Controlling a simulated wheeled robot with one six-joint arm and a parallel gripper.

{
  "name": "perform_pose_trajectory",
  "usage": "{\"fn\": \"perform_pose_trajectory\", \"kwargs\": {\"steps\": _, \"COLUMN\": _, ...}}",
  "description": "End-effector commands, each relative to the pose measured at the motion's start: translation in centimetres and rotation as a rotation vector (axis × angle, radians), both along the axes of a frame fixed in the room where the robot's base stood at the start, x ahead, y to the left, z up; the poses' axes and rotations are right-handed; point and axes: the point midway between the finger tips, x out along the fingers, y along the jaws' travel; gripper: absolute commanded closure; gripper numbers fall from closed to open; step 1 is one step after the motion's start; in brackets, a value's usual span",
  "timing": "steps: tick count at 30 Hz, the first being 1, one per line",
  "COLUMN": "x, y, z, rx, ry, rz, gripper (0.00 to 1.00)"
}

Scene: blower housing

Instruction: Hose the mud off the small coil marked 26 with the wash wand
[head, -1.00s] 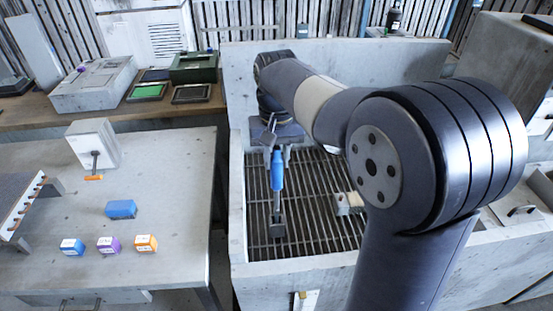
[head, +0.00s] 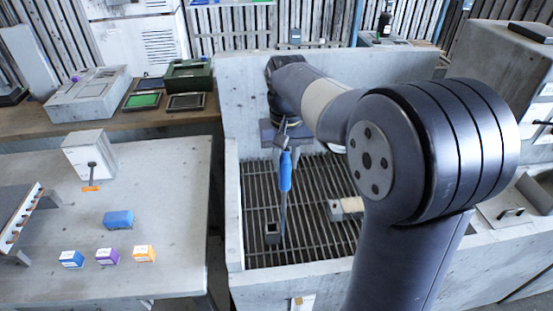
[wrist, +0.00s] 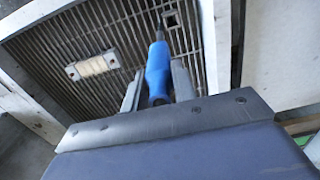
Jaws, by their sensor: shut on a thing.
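My gripper (head: 284,146) is shut on the blue handle of the wash wand (head: 285,172), over the grating of the wash basin. The wand's thin dark shaft points down, and its lower end is beside a small dark square block (head: 272,233) on the grating. The block also shows in the wrist view (wrist: 171,19). A cream coil with grey end plates (head: 349,206) lies on the grating to the right; the wrist view shows it whole (wrist: 93,66). No mark 26 is readable on either, so I cannot tell which is the small coil.
Concrete walls (head: 240,205) surround the basin. My arm hides the basin's right part.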

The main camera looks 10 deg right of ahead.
Motion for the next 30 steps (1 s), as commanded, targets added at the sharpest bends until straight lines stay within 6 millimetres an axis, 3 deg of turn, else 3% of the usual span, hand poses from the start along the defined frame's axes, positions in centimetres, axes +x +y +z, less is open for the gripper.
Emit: {"fn": "perform_pose_trajectory", "kwargs": {"steps": 30, "x": 2.0, "y": -8.0, "z": 0.1, "rx": 0.000, "ry": -0.001, "rz": -0.002, "gripper": 1.00}}
